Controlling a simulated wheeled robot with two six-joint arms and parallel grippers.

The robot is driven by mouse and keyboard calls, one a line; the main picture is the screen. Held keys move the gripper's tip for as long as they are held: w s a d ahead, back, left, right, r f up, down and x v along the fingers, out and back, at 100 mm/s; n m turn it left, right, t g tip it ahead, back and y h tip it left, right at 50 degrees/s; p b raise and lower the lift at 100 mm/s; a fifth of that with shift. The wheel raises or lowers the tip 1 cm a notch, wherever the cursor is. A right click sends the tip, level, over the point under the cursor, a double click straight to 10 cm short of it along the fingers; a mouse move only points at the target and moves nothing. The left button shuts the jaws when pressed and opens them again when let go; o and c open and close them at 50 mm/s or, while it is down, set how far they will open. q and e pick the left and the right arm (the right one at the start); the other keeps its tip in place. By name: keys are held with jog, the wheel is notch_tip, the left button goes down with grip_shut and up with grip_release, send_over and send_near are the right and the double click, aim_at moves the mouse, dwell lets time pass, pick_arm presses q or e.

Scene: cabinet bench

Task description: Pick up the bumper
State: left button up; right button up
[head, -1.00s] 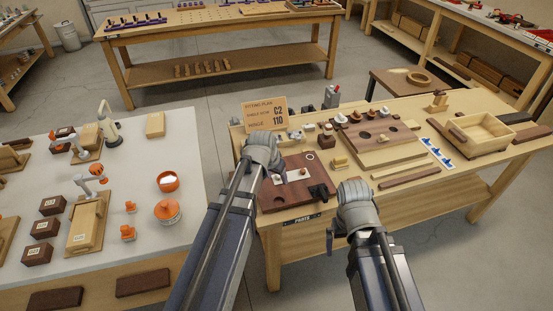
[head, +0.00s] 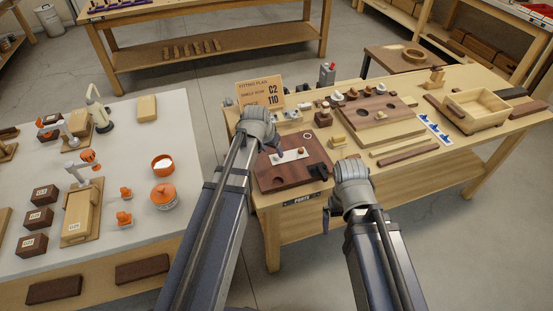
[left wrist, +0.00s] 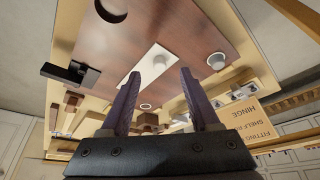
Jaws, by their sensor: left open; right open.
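My left gripper (head: 275,143) is above the dark wooden board (head: 288,177). In the left wrist view its two fingers (left wrist: 157,92) are spread, with nothing between them, over the board and its white plate (left wrist: 150,66). A small round grey-white piece (left wrist: 216,60) on the board, right of the fingers in that view, may be the bumper, but I cannot be sure. A pale ring (head: 307,136) lies at the board's far right. A small brown knob (head: 300,151) is by the white plate. My right gripper (head: 335,205) is over the bench's front edge; its fingers are mostly hidden.
A black fitting (head: 318,171) sits at the board's right edge. A sign (head: 262,96) stands behind my left gripper. Another holed board (head: 373,120) and a wooden tray (head: 478,109) are to the right. A grey table (head: 130,185) with boxes and orange pieces is left.

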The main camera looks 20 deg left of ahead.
aim_at(276, 156)
pick_arm(q)
jog(key=b+x, duration=0.4)
jog(key=x, duration=0.1)
jog(key=shift+w+r, duration=0.1)
jog(key=shift+w, duration=0.05)
jog(key=shift+r, duration=0.1)
jog(key=shift+c, duration=0.2)
grip_shut()
jog(key=shift+r, duration=0.1)
notch_tip(276, 156, up, 10)
jog(key=p, duration=1)
jog(key=shift+d, duration=0.1)
